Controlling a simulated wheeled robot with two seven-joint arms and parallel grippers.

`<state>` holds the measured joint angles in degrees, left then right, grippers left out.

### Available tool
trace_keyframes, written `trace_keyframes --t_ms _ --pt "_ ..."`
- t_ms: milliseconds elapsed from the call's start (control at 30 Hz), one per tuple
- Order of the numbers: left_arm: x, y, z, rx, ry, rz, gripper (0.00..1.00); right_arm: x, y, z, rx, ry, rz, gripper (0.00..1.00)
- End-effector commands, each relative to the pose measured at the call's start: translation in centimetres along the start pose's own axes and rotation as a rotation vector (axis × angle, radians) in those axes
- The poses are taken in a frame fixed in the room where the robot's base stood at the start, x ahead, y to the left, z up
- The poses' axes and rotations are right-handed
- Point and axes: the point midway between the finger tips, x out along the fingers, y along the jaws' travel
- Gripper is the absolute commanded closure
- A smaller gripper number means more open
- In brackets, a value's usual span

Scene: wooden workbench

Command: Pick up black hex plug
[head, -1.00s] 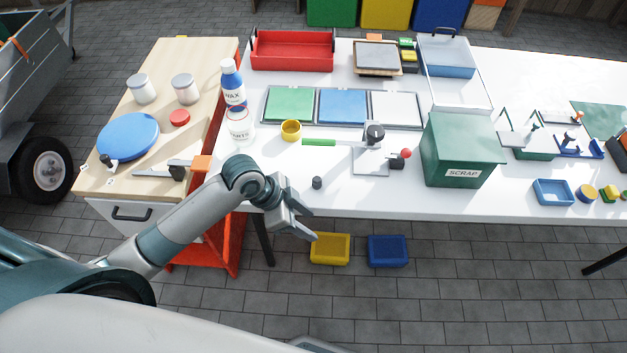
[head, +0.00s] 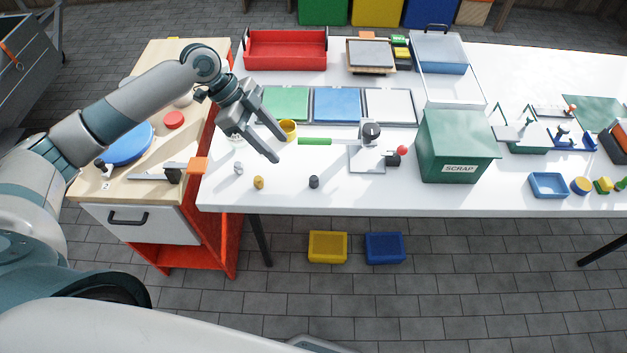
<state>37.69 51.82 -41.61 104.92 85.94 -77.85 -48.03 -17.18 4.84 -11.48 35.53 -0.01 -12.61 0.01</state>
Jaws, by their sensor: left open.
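The black hex plug (head: 314,182) is a small dark piece standing on the white table (head: 450,205) near its front edge. My left gripper (head: 281,150) is open and empty above the table, up and left of the black plug and apart from it. Its fingers point down and to the right, near a yellow cup. My right gripper is not in view.
The yellow cup (head: 289,130) is beside my left fingers. The green SCRAP bin (head: 457,148) is to the right. The table around the black plug is clear.

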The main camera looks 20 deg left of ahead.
Motion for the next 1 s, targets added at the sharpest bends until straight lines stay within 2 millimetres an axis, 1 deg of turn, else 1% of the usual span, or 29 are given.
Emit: trace_keyframes --t_ms 33,167,467,567,667,767,1000 --pt "-0.7 -0.4 0.1 0.002 0.001 -0.002 0.55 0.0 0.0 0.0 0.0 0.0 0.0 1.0" --pt "-1.2 -0.6 0.1 0.006 0.008 0.001 0.55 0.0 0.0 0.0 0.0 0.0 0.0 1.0" --pt "-1.2 -0.5 0.0 0.005 0.009 0.0 0.55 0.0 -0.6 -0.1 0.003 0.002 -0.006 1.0" --pt "-0.9 -0.5 0.0 0.005 0.009 0.001 0.55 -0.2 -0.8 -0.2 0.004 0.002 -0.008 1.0" --pt "-0.1 -0.6 -0.1 0.004 0.01 0.001 0.55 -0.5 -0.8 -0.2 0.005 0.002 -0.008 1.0" --pt "1.2 -0.5 -0.2 0.004 0.01 0.003 0.55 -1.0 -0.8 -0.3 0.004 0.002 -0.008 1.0" --pt "5.4 -0.5 -0.3 0.003 0.01 0.004 0.55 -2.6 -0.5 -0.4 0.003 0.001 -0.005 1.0"
